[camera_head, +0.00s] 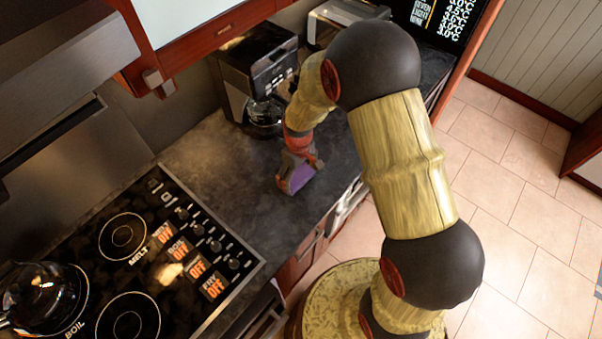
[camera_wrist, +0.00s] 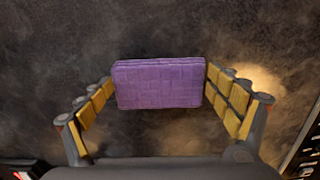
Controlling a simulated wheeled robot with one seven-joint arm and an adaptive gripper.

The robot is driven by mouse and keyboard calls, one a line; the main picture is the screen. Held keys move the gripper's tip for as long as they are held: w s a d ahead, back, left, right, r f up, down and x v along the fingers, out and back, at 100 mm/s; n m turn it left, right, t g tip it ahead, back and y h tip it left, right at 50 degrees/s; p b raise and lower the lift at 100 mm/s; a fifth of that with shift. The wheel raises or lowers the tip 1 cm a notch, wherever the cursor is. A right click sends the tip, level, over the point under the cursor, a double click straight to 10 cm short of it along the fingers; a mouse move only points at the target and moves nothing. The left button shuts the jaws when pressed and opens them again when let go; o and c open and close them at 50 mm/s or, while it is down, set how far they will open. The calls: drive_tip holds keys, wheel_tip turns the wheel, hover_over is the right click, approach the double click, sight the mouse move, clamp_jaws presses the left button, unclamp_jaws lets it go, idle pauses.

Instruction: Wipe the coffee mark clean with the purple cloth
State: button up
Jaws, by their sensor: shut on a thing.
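The purple cloth (camera_wrist: 160,84) is a folded, block-like pad with a grid texture. My gripper (camera_head: 297,172) is shut on the cloth, which also shows in the head view (camera_head: 297,179), low at the dark countertop. In the wrist view my gripper (camera_wrist: 160,88) has a yellow-padded finger at each side of the cloth. Whether the cloth touches the counter is hard to tell. I cannot make out a clear coffee mark; a brownish-tan patch (camera_wrist: 262,85) shows on the counter right of the fingers in the wrist view, and it may be only light.
A coffee machine (camera_head: 262,75) with a glass pot stands behind my gripper, near the wall. The stovetop (camera_head: 150,255) with a kettle (camera_head: 42,298) is at the left. The dark counter (camera_head: 215,150) between them is clear. The counter's front edge is close on the right.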

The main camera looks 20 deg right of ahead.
drive_tip(key=shift+s+a, duration=0.55)
drive_tip(key=shift+a, duration=0.25)
drive_tip(key=shift+s+a, duration=0.55)
drive_tip(key=shift+a, duration=0.3)
drive_tip(key=shift+s+a, duration=0.55)
drive_tip(key=shift+a, duration=0.25)
drive_tip(key=shift+r+p, duration=0.1)
drive_tip(key=shift+p, duration=0.2)
drive_tip(key=shift+r+p, duration=2.6)
drive_tip(key=shift+r, duration=1.35)
drive_tip(key=shift+f, duration=0.1)
